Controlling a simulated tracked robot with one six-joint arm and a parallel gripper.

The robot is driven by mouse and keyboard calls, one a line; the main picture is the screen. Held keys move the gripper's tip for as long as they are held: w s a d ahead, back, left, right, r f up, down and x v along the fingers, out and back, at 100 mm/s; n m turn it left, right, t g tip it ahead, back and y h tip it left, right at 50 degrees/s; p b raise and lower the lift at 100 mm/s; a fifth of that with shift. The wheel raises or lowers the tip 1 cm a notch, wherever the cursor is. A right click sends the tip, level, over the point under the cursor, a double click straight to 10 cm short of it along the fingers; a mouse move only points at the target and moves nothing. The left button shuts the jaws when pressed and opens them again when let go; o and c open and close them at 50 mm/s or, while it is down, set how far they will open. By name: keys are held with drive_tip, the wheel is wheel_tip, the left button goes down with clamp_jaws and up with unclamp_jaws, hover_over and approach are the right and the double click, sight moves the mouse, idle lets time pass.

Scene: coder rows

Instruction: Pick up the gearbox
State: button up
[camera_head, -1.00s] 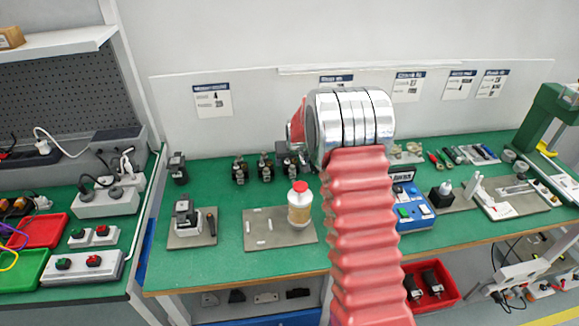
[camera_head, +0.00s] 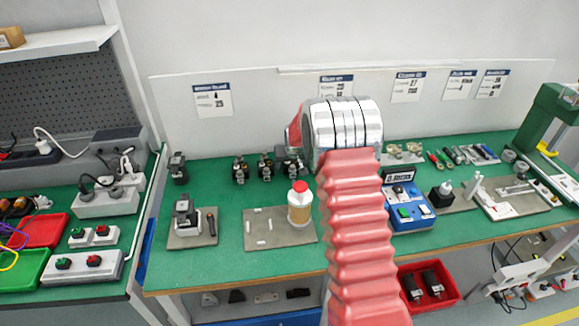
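My arm, with red bellows and silver rings, stands in front of the bench; its end faces away and my gripper is hidden behind it. Several small dark-and-metal units stand at the back of the green bench: a left one (camera_head: 240,171), a middle one (camera_head: 265,167) and a right one (camera_head: 292,163) close beside my arm's rings. Another black-and-silver unit (camera_head: 187,215) stands on a grey plate at the front left, and a dark one (camera_head: 178,168) stands behind it. I cannot tell for certain which of these is the gearbox.
A red-capped bottle (camera_head: 300,204) stands on a grey mat (camera_head: 255,240). A blue box with buttons (camera_head: 408,212) is right of my arm. A red bin (camera_head: 451,284) with dark parts sits below the bench. Bare green bench (camera_head: 215,268) shows along the front edge.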

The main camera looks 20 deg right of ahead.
drive_tip(key=c, duration=1.1)
drive_tip(key=shift+r, duration=0.1)
wheel_tip(320, 180, up, 10)
drive_tip(key=shift+f, duration=0.1)
idle(0.5)
